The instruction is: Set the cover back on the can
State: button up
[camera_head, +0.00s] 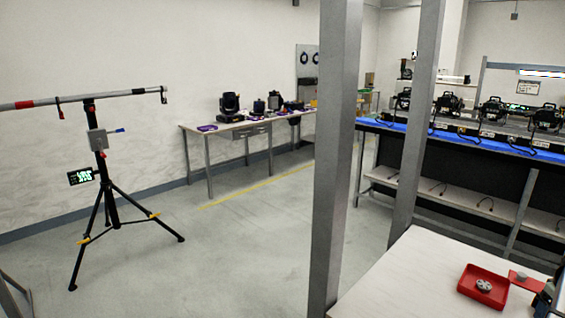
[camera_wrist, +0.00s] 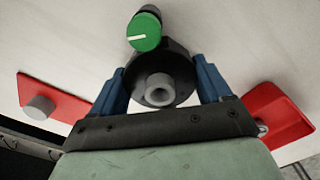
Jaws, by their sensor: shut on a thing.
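My gripper (camera_wrist: 161,65) has its two blue fingers on either side of a dark round cover (camera_wrist: 180,62) with a grey ring-shaped collar (camera_wrist: 158,88) at its middle. It is shut on this cover. In the wrist view the table's pale top lies behind it. No separate can body can be made out; it may be hidden under the cover. In the head view only a dark part of my gripper (camera_head: 546,298) shows at the right edge, and the cover cannot be told there.
A green knob (camera_wrist: 144,33) with a white line stands just beyond the cover. A red plate (camera_wrist: 62,103) with a grey cylinder (camera_wrist: 40,107) lies left. A red tray (camera_head: 467,284) holding a grey round part (camera_head: 484,286) is on the white table (camera_head: 405,270), whose left part is clear.

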jog(key=shift+r, duration=0.1)
dwell(0.3)
jog(key=shift+r, duration=2.95)
jog(key=s+d+r+m, duration=0.2)
jog(key=s+d+m, duration=0.1)
jog(key=s, duration=0.4)
jog(key=s+d+r+m, duration=0.3)
jog(key=s+d, duration=0.1)
jog(key=s, duration=0.4)
jog(key=s+d+r+m, duration=0.2)
jog(key=s+d+m, duration=0.1)
jog(key=s, duration=0.4)
jog(key=shift+s+d+r, duration=0.1)
jog(key=shift+d+r, duration=0.05)
jog(key=shift+d, duration=0.3)
jog(key=shift+s+d+r, duration=0.1)
jog(key=shift+d+r, duration=0.05)
jog(key=shift+d, duration=0.25)
jog(key=shift+f, duration=3.3)
jog(key=shift+f, duration=0.15)
jog(key=o, duration=0.7)
jog(key=shift+c, duration=0.2)
jog(key=shift+o, duration=0.3)
